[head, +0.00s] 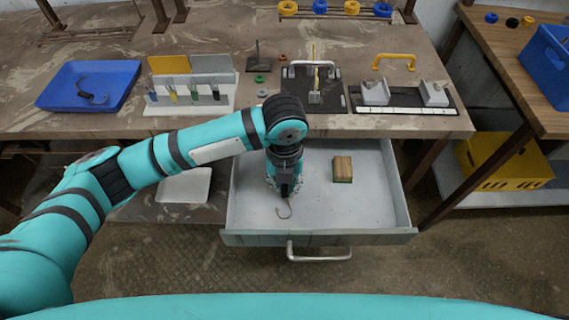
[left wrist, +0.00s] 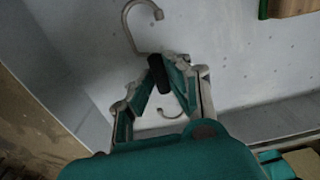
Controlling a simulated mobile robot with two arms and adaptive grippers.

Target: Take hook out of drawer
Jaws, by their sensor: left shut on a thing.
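The drawer (head: 376,210) under the workbench is pulled open. My left gripper (head: 285,190) points down inside it, left of the middle. In the left wrist view my left gripper (left wrist: 158,85) is shut on the hook's black middle part (left wrist: 157,72). In the head view one curved end of the hook (head: 285,214) shows just below the gripper, near the drawer floor. Whether it touches the floor I cannot tell. My right gripper is not in view.
A wooden block (head: 342,168) with a green edge lies in the drawer, right of my gripper. The drawer handle (head: 318,256) is in front. On the bench, a blue tray (head: 120,72) at the left holds another hook (head: 92,94). Racks and fixtures fill the bench's middle and right.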

